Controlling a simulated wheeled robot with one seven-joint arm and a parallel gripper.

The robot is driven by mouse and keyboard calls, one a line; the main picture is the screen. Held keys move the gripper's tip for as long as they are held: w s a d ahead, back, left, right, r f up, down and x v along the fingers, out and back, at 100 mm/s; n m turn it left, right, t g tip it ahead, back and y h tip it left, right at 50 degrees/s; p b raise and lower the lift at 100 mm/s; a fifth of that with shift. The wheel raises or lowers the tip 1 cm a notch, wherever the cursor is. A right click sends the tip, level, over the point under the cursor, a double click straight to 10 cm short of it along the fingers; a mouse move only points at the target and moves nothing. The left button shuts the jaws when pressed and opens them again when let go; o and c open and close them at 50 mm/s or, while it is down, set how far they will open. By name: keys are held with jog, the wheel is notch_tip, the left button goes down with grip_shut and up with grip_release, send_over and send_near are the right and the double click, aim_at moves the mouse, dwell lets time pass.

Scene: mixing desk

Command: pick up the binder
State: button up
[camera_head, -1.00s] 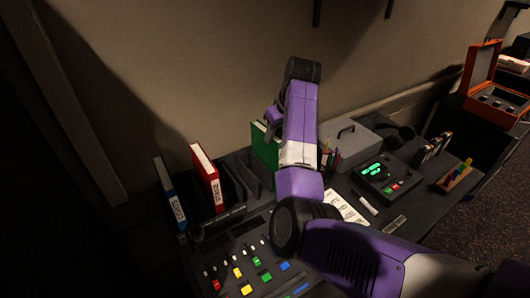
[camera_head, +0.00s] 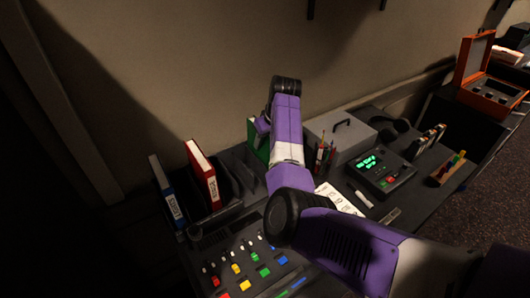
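Three binders stand upright at the back left of the desk in the head view. A blue binder (camera_head: 167,192) is leftmost, a red binder (camera_head: 204,174) with a white label is beside it, and a green binder (camera_head: 256,142) stands farther right. My purple arm reaches up in front of the green binder and covers much of it. My gripper's fingers are not visible; the far end of the arm is turned away near the wall. Which binder the task means is not clear from the view.
A mixing console (camera_head: 250,262) with coloured buttons fills the front of the desk. A grey box (camera_head: 341,136), pens (camera_head: 325,152), a device with a green display (camera_head: 381,173) and headphones (camera_head: 390,130) stand to the right. An orange case (camera_head: 490,85) lies open beyond.

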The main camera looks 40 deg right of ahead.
dwell(0.4)
grip_shut()
dwell(1.3)
